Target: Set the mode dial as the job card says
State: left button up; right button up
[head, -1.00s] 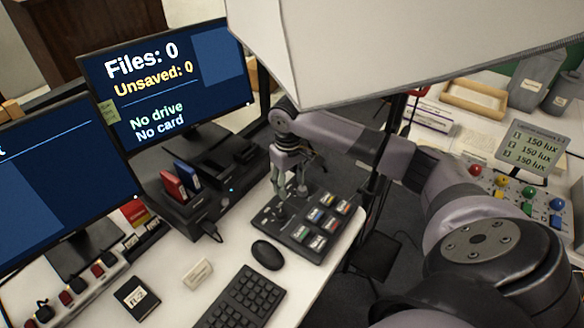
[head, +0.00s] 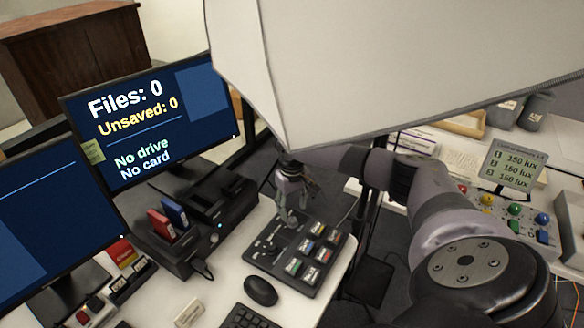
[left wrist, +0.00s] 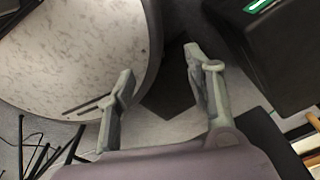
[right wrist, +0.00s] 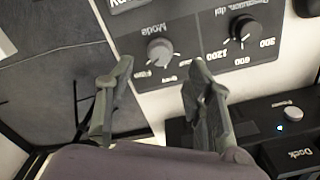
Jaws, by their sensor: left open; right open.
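The mode dial (right wrist: 160,50) is a round grey knob marked "Mode" on a dark control panel (right wrist: 185,42). My right gripper (right wrist: 157,70) is open and empty. In the right wrist view its fingertips lie to either side below the dial, and I see no contact. In the head view my right gripper (head: 292,212) hangs at the panel's far end, largely covering the dial there. The panel (head: 302,282) also carries several coloured buttons. My left gripper (left wrist: 158,65) is open and empty, near a round speckled surface. I cannot make out a readable job card.
A black resolution dial (right wrist: 245,28) sits beside the mode dial. A dock (head: 165,250) with red and blue drives stands left of the panel, a mouse (head: 260,291) in front. A monitor (head: 150,120) stands behind. A large white hood (head: 370,70) hangs overhead.

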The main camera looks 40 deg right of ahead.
aim_at(292, 219)
notch_tip(292, 219, down, 5)
jog(key=shift+f, duration=0.15)
jog(key=shift+c, duration=0.5)
grip_shut()
